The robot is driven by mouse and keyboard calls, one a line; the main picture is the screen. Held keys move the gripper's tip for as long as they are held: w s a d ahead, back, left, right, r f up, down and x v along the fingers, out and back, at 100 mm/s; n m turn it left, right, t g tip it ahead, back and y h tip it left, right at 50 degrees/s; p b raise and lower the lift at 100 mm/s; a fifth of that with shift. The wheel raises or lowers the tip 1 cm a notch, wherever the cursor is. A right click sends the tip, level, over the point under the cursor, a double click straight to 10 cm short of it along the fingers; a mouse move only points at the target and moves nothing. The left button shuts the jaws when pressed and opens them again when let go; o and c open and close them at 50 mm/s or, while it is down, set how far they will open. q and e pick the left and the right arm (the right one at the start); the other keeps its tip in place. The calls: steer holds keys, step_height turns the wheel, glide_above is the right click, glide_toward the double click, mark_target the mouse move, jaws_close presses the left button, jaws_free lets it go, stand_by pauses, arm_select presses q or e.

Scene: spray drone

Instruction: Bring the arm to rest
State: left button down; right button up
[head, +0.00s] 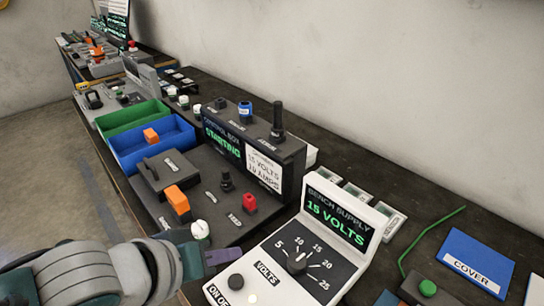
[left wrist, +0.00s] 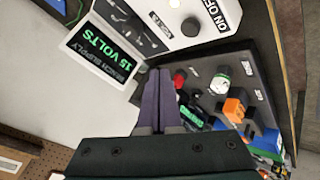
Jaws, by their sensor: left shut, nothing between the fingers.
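My left arm comes in from the lower left of the head view. Its gripper (head: 222,255) is over the front edge of the bench, left of the bench supply (head: 310,245) and in front of the control box (head: 250,150). In the left wrist view the purple fingers of the gripper (left wrist: 158,75) are together with nothing between them. The bench supply screen reads 15 VOLTS, and the supply also shows in the left wrist view (left wrist: 100,50). The control box screen reads STARTING. My right gripper is in neither view.
The control box base carries an orange switch (head: 178,200), a red plug (head: 249,203) and a white-topped knob (head: 200,229) close to my gripper. A blue bin (head: 125,155) and green bin (head: 120,120) stand farther back. A blue cover (head: 477,258) lies at right. Floor is open at left.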

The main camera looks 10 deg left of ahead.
arm_select(q)
steer(key=shift+s, duration=0.1)
steer(key=s+d+r+m+g, duration=0.2)
steer(key=s+d+r+m, duration=0.15)
steer(key=s, duration=0.35)
steer(key=s+a+r+m+g+y, duration=0.2)
steer(key=s+a+r+g+y, duration=0.3)
steer(key=s+a, duration=0.7)
step_height(320, 180, up, 32)
steer(key=d+t+h+p, duration=0.1)
steer(key=t+p, duration=0.1)
steer(key=p, duration=2.9)
steer(key=shift+d, duration=0.4)
